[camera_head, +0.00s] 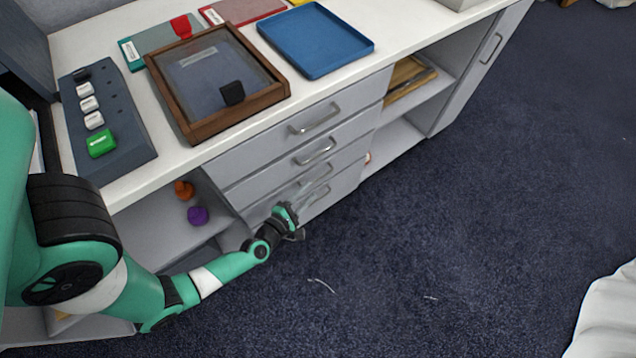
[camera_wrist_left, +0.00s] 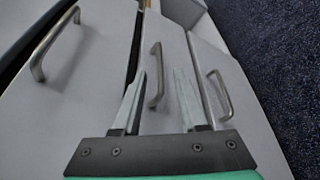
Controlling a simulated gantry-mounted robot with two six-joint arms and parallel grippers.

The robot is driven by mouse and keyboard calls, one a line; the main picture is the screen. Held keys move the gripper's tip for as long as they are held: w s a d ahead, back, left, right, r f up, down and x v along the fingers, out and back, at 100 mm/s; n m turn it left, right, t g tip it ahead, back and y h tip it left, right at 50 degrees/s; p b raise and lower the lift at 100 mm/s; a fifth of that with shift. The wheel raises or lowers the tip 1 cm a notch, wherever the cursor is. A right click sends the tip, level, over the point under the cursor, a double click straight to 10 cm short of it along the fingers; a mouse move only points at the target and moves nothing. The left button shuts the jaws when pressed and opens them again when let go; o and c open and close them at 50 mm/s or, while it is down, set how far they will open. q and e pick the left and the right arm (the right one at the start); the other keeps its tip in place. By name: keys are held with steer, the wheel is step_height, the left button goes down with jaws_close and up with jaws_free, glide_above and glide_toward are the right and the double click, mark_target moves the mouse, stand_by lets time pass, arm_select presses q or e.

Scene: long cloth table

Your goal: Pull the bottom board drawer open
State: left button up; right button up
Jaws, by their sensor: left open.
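The drawer unit (camera_head: 345,130) under the table top has stacked grey fronts with metal bar handles, all looking shut in the head view. The bottom drawer front (camera_head: 340,191) is partly hidden by my left gripper (camera_head: 302,190). In the left wrist view, three handles show. My left gripper (camera_wrist_left: 160,75) is open, with its fingers on either side of the middle handle (camera_wrist_left: 156,78); I cannot tell whether they touch it. The lowest handle in that view (camera_wrist_left: 219,95), nearest the carpet, lies right of the fingers. My right gripper is out of view.
An open shelf with an orange object (camera_head: 184,190) and a purple object (camera_head: 198,215) is left of the drawers. Another open shelf (camera_head: 400,138) is to the right. A wood-framed case (camera_head: 280,90) and blue tray (camera_head: 315,40) are above. The carpet (camera_head: 450,230) in front is mostly clear.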

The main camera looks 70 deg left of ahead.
mark_target(319, 179)
arm_select(q)
steer(key=b+x, duration=0.1)
steer(key=x, duration=0.5)
steer(key=shift+w+a, duration=0.15)
steer(key=shift+a, duration=0.05)
jaws_close()
stand_by(1.0)
